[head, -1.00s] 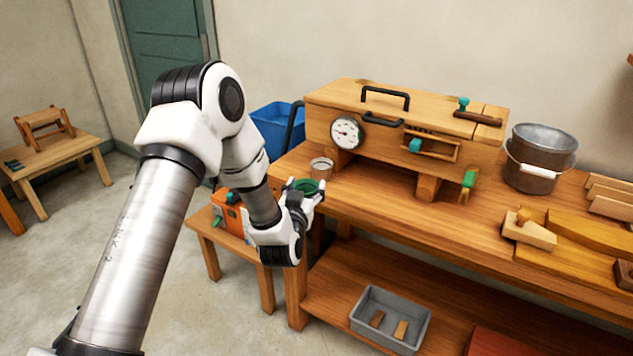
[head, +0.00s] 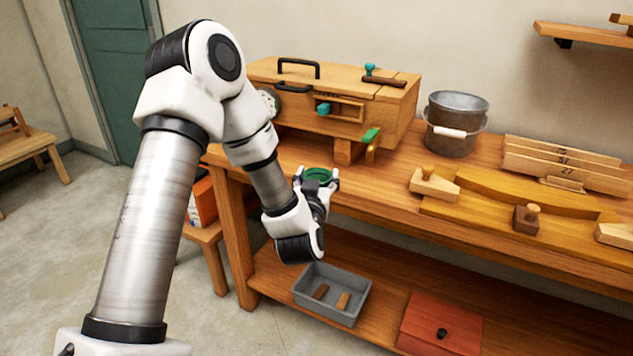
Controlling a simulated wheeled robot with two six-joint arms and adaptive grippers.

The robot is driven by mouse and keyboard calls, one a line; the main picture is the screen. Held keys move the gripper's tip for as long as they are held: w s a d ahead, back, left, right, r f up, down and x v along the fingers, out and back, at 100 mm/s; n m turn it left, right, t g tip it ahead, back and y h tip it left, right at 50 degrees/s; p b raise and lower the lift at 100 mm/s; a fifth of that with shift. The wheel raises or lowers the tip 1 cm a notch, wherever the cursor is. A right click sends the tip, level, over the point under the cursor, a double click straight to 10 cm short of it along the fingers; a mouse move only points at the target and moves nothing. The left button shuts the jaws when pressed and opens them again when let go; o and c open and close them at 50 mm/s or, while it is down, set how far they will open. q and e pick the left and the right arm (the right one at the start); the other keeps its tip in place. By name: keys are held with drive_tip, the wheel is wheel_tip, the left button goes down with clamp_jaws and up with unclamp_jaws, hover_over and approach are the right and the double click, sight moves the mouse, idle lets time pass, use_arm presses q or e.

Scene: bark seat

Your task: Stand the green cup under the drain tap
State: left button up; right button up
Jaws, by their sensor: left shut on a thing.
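The green cup (head: 318,174) is in my left gripper (head: 317,181), at the front edge of the wooden bench, with its round rim facing up. The gripper's fingers sit on either side of it and are shut on it. The drain tap (head: 371,136), with a green handle and a yellowish body, is low at the right front of the wooden box (head: 335,100). The cup is to the left of the tap and nearer to me, apart from it. The cup's lower part is hidden by the gripper. My right gripper is not in view.
A metal bucket (head: 455,123) stands right of the box. A wooden plane (head: 434,186) and a long yellow board (head: 520,196) lie on the bench (head: 400,212) to the right. Bare bench top lies before the tap. A grey tray (head: 332,294) is on the lower shelf.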

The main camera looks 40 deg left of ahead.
use_arm(q)
drive_tip(key=shift+w+d+f+b, duration=0.55)
drive_tip(key=shift+w+d+f, duration=0.1)
drive_tip(key=shift+w, duration=1.9)
drive_tip(key=shift+w+d+f+b, duration=0.6)
drive_tip(key=shift+w+f, duration=0.05)
drive_tip(key=shift+w, duration=1.95)
drive_tip(key=shift+w+d+f+b, duration=0.55)
drive_tip(key=shift+w+d+f, duration=0.1)
drive_tip(key=shift+w, duration=1.9)
drive_tip(key=shift+f, duration=0.2)
drive_tip(key=o, duration=1.2)
